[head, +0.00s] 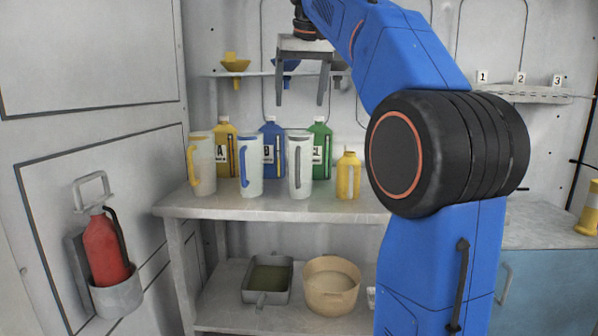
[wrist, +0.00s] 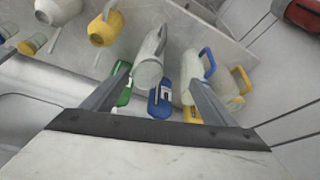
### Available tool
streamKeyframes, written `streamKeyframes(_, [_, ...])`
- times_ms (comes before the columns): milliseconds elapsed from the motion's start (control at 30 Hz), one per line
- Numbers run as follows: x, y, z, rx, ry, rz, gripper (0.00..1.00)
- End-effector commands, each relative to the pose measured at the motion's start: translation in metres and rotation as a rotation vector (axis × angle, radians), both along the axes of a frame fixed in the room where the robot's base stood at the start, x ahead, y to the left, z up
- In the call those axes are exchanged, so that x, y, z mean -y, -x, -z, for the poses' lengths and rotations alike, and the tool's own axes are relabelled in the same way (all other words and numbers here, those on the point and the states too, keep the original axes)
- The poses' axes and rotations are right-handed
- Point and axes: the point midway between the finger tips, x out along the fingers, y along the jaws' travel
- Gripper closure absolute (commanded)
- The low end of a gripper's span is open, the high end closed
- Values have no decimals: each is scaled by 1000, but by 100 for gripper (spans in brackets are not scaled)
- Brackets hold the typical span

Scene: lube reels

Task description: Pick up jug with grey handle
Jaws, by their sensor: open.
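The jug with the grey handle (head: 300,168) is pale, translucent and upright on the shelf, right of the jug with the blue handle (head: 250,165). In the wrist view the grey-handled jug (wrist: 149,70) shows between the finger lines, left of the blue-handled jug (wrist: 194,78). My gripper (head: 300,101) is open and empty, fingers pointing down, above the jugs in the head view. It also shows in the wrist view (wrist: 158,78). The fingers appear apart from the jug; the exact height gap is hard to tell.
A jug with a yellow handle (head: 202,165) stands at left. Yellow (head: 226,138), blue (head: 271,135) and green (head: 320,137) bottles stand close behind the jugs. A small yellow container (head: 348,176) is at right. A rack with funnels (head: 235,66) is on the back wall.

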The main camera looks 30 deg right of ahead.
Motion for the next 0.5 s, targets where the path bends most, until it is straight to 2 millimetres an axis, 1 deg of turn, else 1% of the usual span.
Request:
streamKeyframes(33, [8, -9, -9, 2, 0, 12, 21])
streamKeyframes(100, [16, -16, -18, 1, 0, 24, 21])
streamKeyframes(267, [27, -25, -30, 0, -1, 40, 21])
streamKeyframes(367, [30, -27, -30, -2, -1, 44, 21])
streamKeyframes(467, [31, -31, -22, -2, -1, 44, 21])
streamKeyframes(500, [32, -32, -17, -4, -2, 44, 21])
